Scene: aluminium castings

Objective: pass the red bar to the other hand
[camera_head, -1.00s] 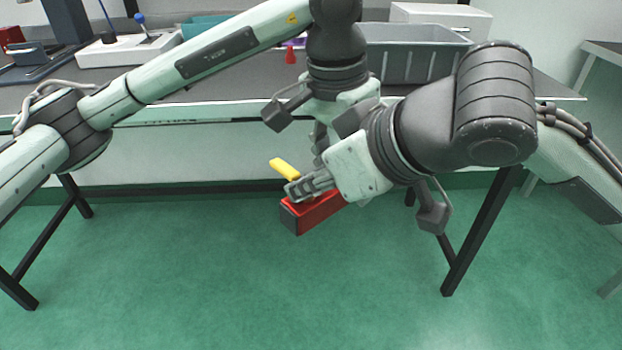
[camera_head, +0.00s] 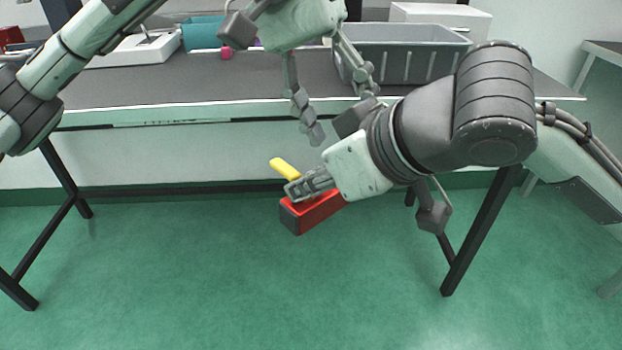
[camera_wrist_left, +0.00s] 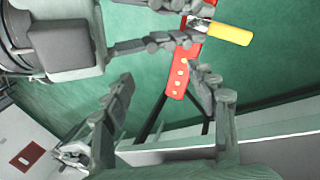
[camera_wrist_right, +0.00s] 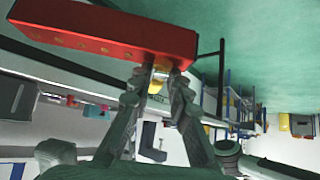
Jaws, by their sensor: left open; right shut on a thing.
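The red bar (camera_head: 320,209), with a dark end and a yellow handle (camera_head: 284,168), hangs tilted in front of the table, above the green floor. My right gripper (camera_head: 298,188) is shut on it near the handle. The right wrist view shows the bar (camera_wrist_right: 110,35) across my right fingertips (camera_wrist_right: 157,78). My left gripper (camera_head: 342,112) is open and empty, above and behind the bar, fingers pointing down. In the left wrist view the bar's row of holes (camera_wrist_left: 180,75) shows beyond my open left fingers (camera_wrist_left: 160,78); no contact is clear.
The dark table (camera_head: 190,92) stands behind, its front edge close to my left fingers. A grey crate (camera_head: 410,55), a teal bin (camera_head: 203,33) and a small pink object (camera_head: 227,53) are on it. The floor (camera_head: 200,270) below the bar is clear.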

